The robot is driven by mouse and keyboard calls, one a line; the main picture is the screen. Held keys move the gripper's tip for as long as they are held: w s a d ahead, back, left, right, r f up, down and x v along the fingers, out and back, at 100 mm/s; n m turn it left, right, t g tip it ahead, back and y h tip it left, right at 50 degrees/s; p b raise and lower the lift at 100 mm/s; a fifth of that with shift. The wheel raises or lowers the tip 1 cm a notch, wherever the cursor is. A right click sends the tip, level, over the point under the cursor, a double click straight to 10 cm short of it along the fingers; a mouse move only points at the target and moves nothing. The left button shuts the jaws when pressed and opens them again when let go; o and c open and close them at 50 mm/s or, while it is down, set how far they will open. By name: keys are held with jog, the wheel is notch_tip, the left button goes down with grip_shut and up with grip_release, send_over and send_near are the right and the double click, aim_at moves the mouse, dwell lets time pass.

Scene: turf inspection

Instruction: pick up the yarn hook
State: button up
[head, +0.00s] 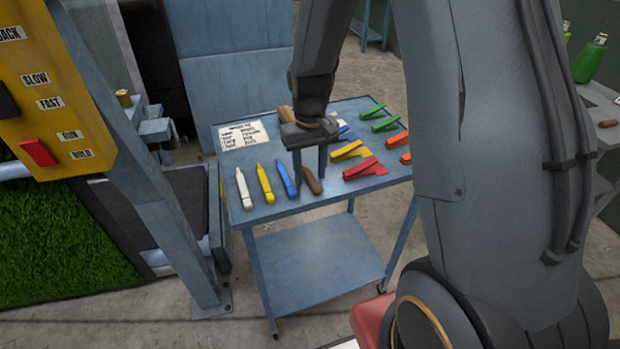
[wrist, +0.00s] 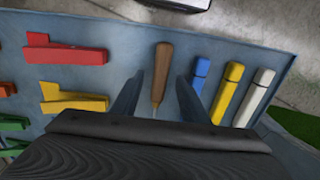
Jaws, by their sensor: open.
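The yarn hook (wrist: 162,67), with a brown wooden handle and a thin pale metal shank, lies on the blue cart top. In the wrist view its shank points toward my gripper (wrist: 158,98). The two fingers are open, one on each side of the shank, with the handle reaching out past them. I see no contact. In the head view my gripper (head: 309,172) points down over the cart, and the hook's brown handle (head: 312,181) shows beside the fingertips. The rest of the hook is hidden there.
Blue (head: 287,179), yellow (head: 265,184) and white (head: 243,188) markers lie left of the hook. Red (head: 365,168), yellow (head: 350,151), orange and green clips lie right. A printed sheet (head: 243,135) lies at the back left of the cart (head: 225,165). A yellow control panel (head: 50,85) stands left.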

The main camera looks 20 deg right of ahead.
grip_shut()
